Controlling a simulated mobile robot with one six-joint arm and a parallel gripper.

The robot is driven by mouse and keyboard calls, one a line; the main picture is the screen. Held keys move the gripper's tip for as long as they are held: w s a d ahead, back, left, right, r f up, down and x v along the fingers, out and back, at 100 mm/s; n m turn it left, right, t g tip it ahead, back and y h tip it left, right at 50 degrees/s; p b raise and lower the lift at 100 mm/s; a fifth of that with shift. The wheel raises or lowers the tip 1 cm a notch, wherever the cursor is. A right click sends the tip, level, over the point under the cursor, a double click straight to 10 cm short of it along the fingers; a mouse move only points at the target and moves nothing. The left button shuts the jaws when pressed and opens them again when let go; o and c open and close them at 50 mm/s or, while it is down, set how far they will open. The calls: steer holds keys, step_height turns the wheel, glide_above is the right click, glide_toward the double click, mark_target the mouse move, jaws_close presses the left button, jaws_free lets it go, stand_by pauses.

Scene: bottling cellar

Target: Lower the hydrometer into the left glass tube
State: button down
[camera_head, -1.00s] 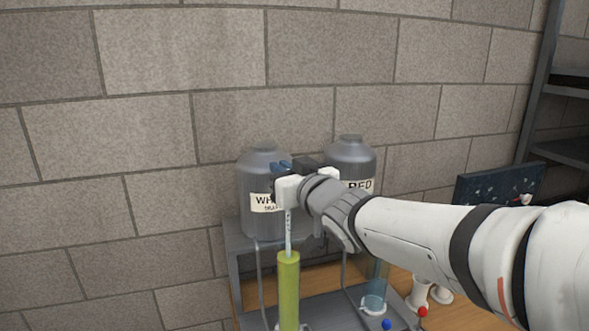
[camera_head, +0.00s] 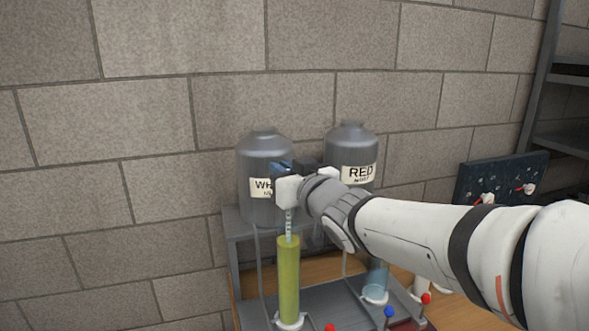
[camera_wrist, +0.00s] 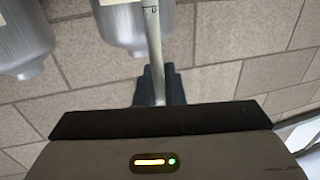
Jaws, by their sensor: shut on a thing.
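The hydrometer (camera_head: 289,226) is a thin, pale upright stem with markings. My gripper (camera_head: 284,180) is shut on its upper part. The left glass tube (camera_head: 289,280) is tall and filled with yellow-green liquid. The hydrometer's visible lower end meets the mouth of this tube; I cannot tell how deep it reaches. In the wrist view, the hydrometer stem (camera_wrist: 154,45) runs upward in the picture from the dark jaws (camera_wrist: 158,88).
Two grey tanks, the left labelled WH... (camera_head: 262,155) and the right RED (camera_head: 351,145), stand behind on a shelf. A second glass tube (camera_head: 376,279) with bluish contents stands to the right. Blue (camera_head: 389,312) and red (camera_head: 426,298) knobs sit in front.

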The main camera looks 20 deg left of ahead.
steer(key=shift+f, duration=0.3)
steer(key=c, duration=1.5)
jaws_free()
steer(key=shift+o, duration=0.2)
steer(key=v, duration=0.7)
steer(key=shift+s+d, duration=0.25)
steer(key=shift+d, duration=0.1)
steer(key=shift+s, duration=0.1)
